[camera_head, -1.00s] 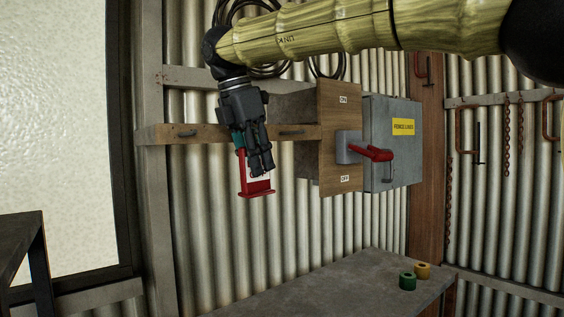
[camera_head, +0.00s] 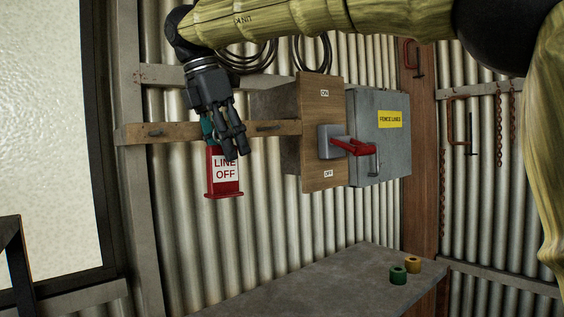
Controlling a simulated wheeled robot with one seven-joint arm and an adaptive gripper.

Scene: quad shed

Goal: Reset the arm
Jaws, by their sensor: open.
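My arm reaches across the top of the head view, and my gripper (camera_head: 237,150) hangs fingers-down in front of the wooden rail. Its dark jaws are open. A red tag (camera_head: 225,185) with a white "LINE OFF" label hangs upright just below the rail, behind and below the fingertips. The fingers cover its upper right part. A teal piece (camera_head: 207,128) shows above the tag beside the fingers. Whether the fingers touch the tag, and what it hangs from, is hidden.
The wooden rail (camera_head: 185,131) has dark pegs. To its right are a wooden ON/OFF board (camera_head: 323,90) with a red lever (camera_head: 352,147) and a grey "FENCE LINES" box (camera_head: 393,150).

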